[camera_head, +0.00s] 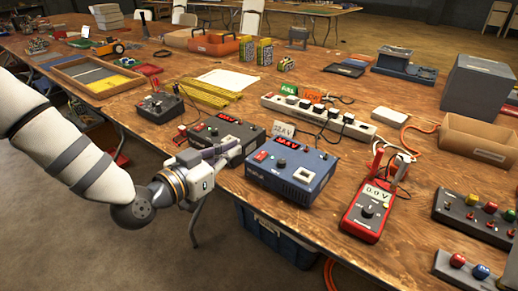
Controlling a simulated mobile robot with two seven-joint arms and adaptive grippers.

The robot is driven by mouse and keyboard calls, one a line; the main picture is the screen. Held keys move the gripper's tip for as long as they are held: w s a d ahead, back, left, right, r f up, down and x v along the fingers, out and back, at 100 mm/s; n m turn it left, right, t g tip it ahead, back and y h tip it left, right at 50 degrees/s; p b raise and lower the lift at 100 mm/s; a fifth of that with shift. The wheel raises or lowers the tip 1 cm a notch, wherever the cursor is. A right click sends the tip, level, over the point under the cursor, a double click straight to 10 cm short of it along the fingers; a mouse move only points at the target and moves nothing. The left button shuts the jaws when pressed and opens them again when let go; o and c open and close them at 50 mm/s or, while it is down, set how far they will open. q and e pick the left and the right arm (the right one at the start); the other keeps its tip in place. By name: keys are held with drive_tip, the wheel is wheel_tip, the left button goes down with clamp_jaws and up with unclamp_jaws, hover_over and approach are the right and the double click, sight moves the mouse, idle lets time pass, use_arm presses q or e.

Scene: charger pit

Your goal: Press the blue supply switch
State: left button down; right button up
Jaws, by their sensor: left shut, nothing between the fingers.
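The blue supply (262,177) is a blue box near the front edge of the wooden table, in the middle of the head view. Its sloped top has a lit red display (290,147), a small red piece (260,156) at the left, a dark knob (281,163) and a white-framed piece (304,174) at the right. Which of these is the switch is too small to tell. My left gripper (234,150) is shut and empty, just left of the blue supply and in front of a dark supply, partly covering it. My right gripper is not in view.
The dark supply (222,128) with a red display stands behind my left gripper. A red multimeter (361,222) with cables lies to the right. A white power strip (330,121) runs behind. A button panel (475,212) stands at far right. The tabletop before the multimeter is narrow.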

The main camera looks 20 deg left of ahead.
use_arm(q)
drive_tip(key=b, duration=0.2)
hover_over(259, 159)
drive_tip(key=s, duration=0.1)
drive_tip(key=shift+s+a+f, duration=0.15)
drive_tip(key=shift+a+f, duration=0.05)
drive_tip(key=shift+f, duration=0.75)
drive_tip(key=shift+w+d+f, duration=0.15)
drive_tip(key=shift+w+f, duration=0.2)
drive_tip(key=shift+f, duration=0.5)
drive_tip(key=shift+w+d+f, duration=0.1)
drive_tip(key=shift+w+f, duration=0.2)
drive_tip(key=shift+f, duration=0.55)
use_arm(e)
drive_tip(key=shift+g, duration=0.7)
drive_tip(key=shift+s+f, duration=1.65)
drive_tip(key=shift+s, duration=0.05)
